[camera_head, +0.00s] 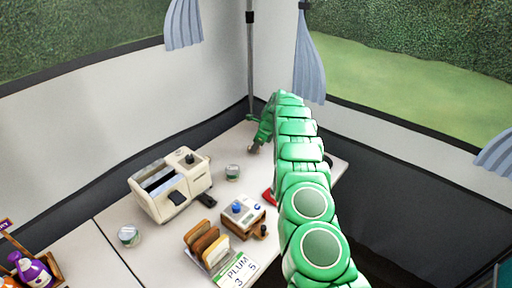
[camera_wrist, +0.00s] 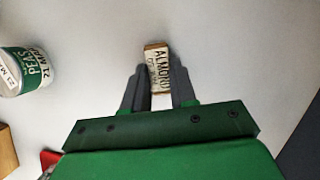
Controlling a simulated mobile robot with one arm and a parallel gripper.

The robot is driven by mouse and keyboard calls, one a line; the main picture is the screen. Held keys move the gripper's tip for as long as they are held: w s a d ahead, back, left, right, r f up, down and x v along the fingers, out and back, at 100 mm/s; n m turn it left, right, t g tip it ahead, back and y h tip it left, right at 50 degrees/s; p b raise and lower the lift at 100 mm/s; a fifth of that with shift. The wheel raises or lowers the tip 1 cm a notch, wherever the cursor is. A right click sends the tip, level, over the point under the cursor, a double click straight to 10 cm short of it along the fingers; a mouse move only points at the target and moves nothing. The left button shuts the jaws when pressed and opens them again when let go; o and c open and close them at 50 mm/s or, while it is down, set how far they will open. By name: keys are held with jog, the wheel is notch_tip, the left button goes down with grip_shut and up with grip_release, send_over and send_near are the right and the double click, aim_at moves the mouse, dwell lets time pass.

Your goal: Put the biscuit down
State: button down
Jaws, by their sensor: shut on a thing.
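The biscuit (camera_wrist: 157,68) is a small pale block with brown ends and a label reading "ALMOND". My gripper (camera_wrist: 158,84) is shut on it, with a dark grey finger on each side. In the head view my gripper (camera_head: 256,146) is at the far end of the white table (camera_head: 160,243), close to the corner of the awning walls. The biscuit is too small there to make out clearly. I cannot tell whether it touches the tabletop.
The head view shows a cream toaster (camera_head: 170,187), a rack of bread slices (camera_head: 206,245), a small box with a blue knob (camera_head: 242,214) and another tin (camera_head: 129,236). The tabletop around the biscuit is clear.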

jog(key=shift+f, duration=0.3)
jog(key=c, duration=0.9)
grip_release()
jog(key=shift+r, duration=0.2)
jog(key=v, duration=1.2)
jog(key=s+a+r+n+g, duration=0.15)
jog(key=s+r+n, duration=0.45)
jog(key=s+r, duration=0.6)
jog(key=s+a+r+n, duration=0.3)
jog(key=s+r+n, duration=0.35)
jog(key=s, duration=0.85)
jog(key=s+d+n+g+h, duration=0.1)
jog(key=s+n, duration=0.4)
jog(key=s, duration=1.5)
jog(key=s+d+r+n+g+h, duration=0.1)
jog(key=s+d+n+h, duration=0.2)
jog(key=s, duration=1.8)
jog(key=d+n, duration=0.2)
jog(key=d, duration=0.1)
jog(key=shift+s+d, duration=0.2)
jog(key=shift+s, duration=0.1)
